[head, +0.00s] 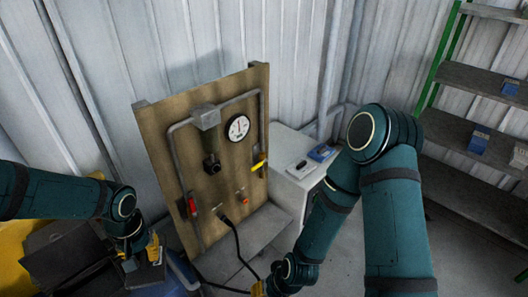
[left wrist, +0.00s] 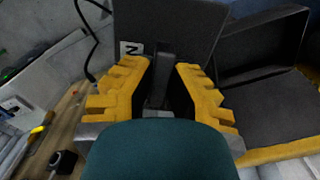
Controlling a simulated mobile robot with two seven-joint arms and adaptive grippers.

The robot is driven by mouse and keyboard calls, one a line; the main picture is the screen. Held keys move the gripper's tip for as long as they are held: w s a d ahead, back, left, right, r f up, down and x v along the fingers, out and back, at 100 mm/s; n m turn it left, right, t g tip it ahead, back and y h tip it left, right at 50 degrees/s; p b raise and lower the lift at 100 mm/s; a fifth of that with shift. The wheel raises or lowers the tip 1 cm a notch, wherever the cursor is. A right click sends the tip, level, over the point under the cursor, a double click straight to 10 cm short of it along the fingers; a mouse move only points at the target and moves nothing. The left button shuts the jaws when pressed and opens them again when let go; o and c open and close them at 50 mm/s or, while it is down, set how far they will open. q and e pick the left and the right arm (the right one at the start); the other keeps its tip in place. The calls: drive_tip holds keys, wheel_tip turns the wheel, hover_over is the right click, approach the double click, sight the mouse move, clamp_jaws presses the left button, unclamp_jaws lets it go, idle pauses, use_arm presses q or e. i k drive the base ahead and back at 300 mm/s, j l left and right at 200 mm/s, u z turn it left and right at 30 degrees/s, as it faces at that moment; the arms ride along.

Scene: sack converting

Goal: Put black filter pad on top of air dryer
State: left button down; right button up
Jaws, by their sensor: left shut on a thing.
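My left gripper (head: 141,255) is at the lower left, fingers down. In the left wrist view its yellow fingers (left wrist: 163,88) close on a narrow dark upright part of a black piece (left wrist: 192,35), which I take for the black filter pad. This piece has a white label marked N and also shows in the head view (head: 147,277). The likely air dryer is the white cabinet (head: 292,190) right of the wooden board, well apart from my left gripper. My right gripper (head: 258,289) is at the bottom edge, mostly cut off.
A wooden board (head: 240,185) with a gauge, pipes and valves stands between. A pale device (head: 299,169) and a blue item (head: 321,153) lie on the cabinet. A yellow unit (head: 12,240) with black panels is at lower left. Shelves (head: 470,135) stand at right.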

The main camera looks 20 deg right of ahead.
sight(282, 145)
drive_tip(key=l, duration=0.8)
drive_tip(key=i+l, duration=0.15)
drive_tip(key=l, duration=0.25)
drive_tip(key=i+l, duration=0.1)
drive_tip(key=l, duration=0.3)
drive_tip(key=i+l, duration=0.15)
drive_tip(key=l, duration=0.25)
drive_tip(key=i+l, duration=0.15)
drive_tip(key=l, duration=0.25)
drive_tip(key=i+l, duration=0.15)
drive_tip(key=l, duration=0.25)
drive_tip(key=i+l, duration=0.1)
drive_tip(key=l, duration=0.3)
drive_tip(key=i+l+u, duration=0.1)
drive_tip(key=i+l, duration=1)
drive_tip(key=i, duration=0.1)
